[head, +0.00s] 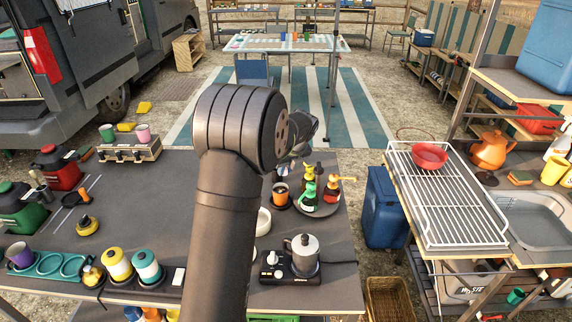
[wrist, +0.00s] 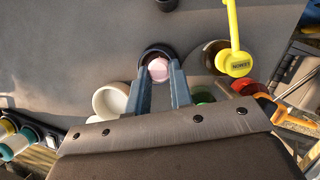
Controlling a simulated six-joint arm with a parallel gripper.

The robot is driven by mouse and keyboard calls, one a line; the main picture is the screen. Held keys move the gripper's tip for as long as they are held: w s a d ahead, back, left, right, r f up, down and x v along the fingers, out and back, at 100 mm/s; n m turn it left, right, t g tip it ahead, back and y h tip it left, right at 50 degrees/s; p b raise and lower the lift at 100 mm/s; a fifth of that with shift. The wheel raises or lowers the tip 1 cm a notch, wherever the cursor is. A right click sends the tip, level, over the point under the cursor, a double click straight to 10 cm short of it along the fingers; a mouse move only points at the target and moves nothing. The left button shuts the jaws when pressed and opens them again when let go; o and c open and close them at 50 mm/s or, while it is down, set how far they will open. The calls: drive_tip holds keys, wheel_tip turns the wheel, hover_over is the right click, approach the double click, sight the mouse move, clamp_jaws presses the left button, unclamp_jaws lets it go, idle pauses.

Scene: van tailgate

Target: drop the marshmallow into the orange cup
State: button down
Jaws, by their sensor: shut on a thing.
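The marshmallow (wrist: 158,70) is pale pink and sits between the fingertips of my gripper (wrist: 160,72) in the wrist view. My gripper is shut on it. Behind the marshmallow is a dark round shape (wrist: 153,50), which it partly overlaps; the height between them is hard to tell.
Syrup bottles with coloured pumps (head: 309,190) stand on a round tray right of the cup; a yellow pump (wrist: 236,62) leans close in the wrist view. A white bowl (wrist: 110,101) lies on the left. A moka pot (head: 302,252) on a burner stands nearer.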

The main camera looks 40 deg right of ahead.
drive_tip(key=c, duration=1.2)
unclamp_jaws()
drive_tip(key=v, duration=1.7)
drive_tip(key=shift+r, duration=0.2)
drive_tip(key=shift+s, duration=0.1)
drive_tip(key=x, duration=1.7)
drive_tip(key=shift+f, duration=0.2)
drive_tip(key=shift+r, duration=0.7)
